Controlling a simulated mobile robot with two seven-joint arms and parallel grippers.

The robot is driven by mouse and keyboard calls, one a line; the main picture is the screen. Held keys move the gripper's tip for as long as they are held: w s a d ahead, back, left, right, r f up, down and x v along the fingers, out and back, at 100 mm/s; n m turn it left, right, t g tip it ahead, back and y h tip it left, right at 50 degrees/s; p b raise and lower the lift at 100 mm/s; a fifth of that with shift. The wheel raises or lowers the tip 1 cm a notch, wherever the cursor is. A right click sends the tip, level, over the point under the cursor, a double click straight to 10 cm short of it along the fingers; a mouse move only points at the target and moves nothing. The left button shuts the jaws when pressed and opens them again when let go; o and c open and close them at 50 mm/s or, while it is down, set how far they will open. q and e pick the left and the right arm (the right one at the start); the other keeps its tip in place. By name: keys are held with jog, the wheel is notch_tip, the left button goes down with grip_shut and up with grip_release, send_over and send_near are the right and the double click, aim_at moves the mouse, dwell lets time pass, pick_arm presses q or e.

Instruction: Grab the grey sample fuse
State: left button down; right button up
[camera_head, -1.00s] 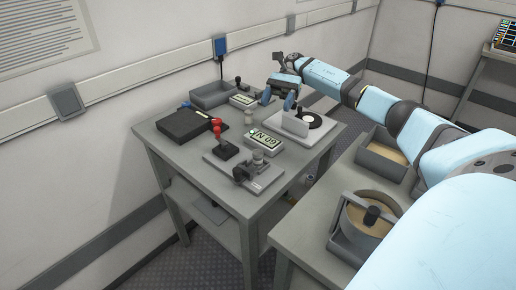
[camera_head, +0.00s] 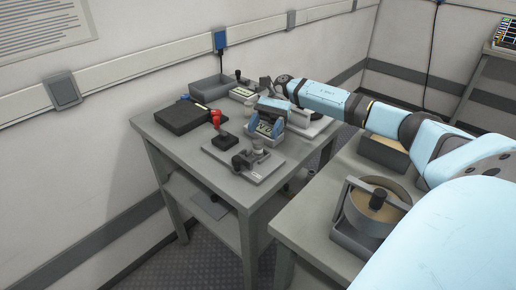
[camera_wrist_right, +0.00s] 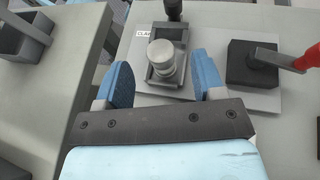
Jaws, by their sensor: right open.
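The grey sample fuse appears to be the short grey cylinder (camera_wrist_right: 161,57) standing upright in a dark clamp fixture (camera_wrist_right: 166,83) in the right wrist view. In the head view the cylinder (camera_head: 258,147) stands on the light plate (camera_head: 228,158) near the table's front. My right gripper (camera_wrist_right: 163,78) is open and empty, its two blue fingers pointing toward the fixture, with the cylinder ahead between them and apart from both. In the head view my right gripper (camera_head: 269,124) is above and behind the cylinder, partly hiding a display box. My left gripper is not in view.
A black block with a red lever (camera_wrist_right: 255,63) stands beside the fixture. A black case (camera_head: 184,116) and a grey bin (camera_head: 211,88) sit farther back. A second table (camera_head: 300,222) with bins and a round container (camera_head: 375,212) is at the right, across a gap.

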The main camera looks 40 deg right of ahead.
aim_at(259, 140)
jog(key=x, duration=0.4)
jog(key=shift+a+f, duration=0.15)
jog(key=shift+f, duration=0.05)
jog(key=shift+c, duration=0.3)
jog(key=c, duration=1)
jog(key=shift+c, duration=0.2)
